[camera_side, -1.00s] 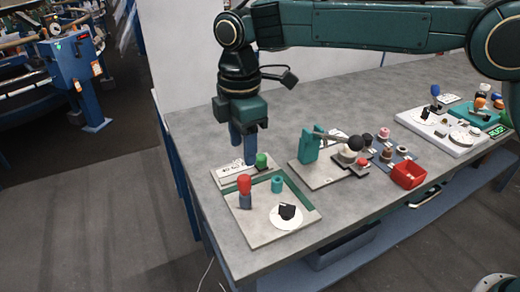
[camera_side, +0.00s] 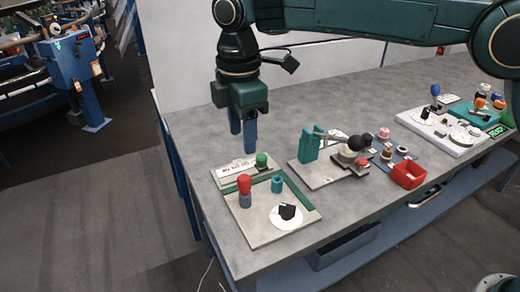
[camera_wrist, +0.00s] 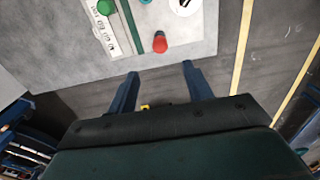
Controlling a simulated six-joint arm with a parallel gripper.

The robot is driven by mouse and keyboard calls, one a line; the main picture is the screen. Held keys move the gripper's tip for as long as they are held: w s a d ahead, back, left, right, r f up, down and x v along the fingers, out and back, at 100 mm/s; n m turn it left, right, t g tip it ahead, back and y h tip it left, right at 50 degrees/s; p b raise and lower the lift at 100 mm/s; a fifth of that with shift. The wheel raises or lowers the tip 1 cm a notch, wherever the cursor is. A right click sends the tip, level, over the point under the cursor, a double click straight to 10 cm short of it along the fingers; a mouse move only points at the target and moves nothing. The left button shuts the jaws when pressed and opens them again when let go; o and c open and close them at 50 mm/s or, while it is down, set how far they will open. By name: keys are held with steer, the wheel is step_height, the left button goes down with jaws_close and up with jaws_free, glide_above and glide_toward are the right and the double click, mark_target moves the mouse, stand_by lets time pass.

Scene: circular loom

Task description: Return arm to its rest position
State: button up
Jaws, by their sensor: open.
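My gripper (camera_side: 243,138) hangs pointing down above the back left of the grey table (camera_side: 190,130), higher than the items there. Its two blue fingers are apart with nothing between them; they also show parted in the wrist view (camera_wrist: 160,85). Below and in front of it is a light board (camera_side: 248,228) with a green edge. On the board stand a red-topped peg (camera_side: 244,184), a teal cylinder (camera_side: 277,184) and a white disc (camera_side: 281,222) with a black piece. Behind it is a white labelled strip (camera_side: 232,171) with a green knob (camera_side: 262,160).
A teal lever fixture (camera_side: 308,145) stands right of the board. Farther right are a red bin (camera_side: 408,174), small spools (camera_side: 386,153) and a white tray (camera_side: 440,132) with several parts. A blue machine (camera_side: 75,65) stands on the floor at left. The table's back is clear.

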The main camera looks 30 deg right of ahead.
steer(key=shift+d+r, duration=0.1)
steer(key=s+d+r+m+t, duration=0.1)
steer(key=s+d+r+m, duration=0.45)
steer(key=d, duration=0.45)
steer(key=s+d+r+m+t, duration=0.2)
steer(key=s+d+r+m, duration=0.3)
steer(key=d, duration=0.5)
steer(key=s+d+f+m+t, duration=0.1)
steer(key=s+d+f+m, duration=0.2)
steer(key=s, duration=0.6)
steer(key=s+d+f+m+t, duration=0.1)
steer(key=s+d+f+m, duration=0.3)
steer(key=s+d, duration=0.3)
steer(key=shift+s+d+f+t, duration=0.35)
steer(key=shift+s+f, duration=0.2)
steer(key=shift+s, duration=0.65)
steer(key=shift+o, duration=0.2)
steer(key=shift+m, duration=0.25)
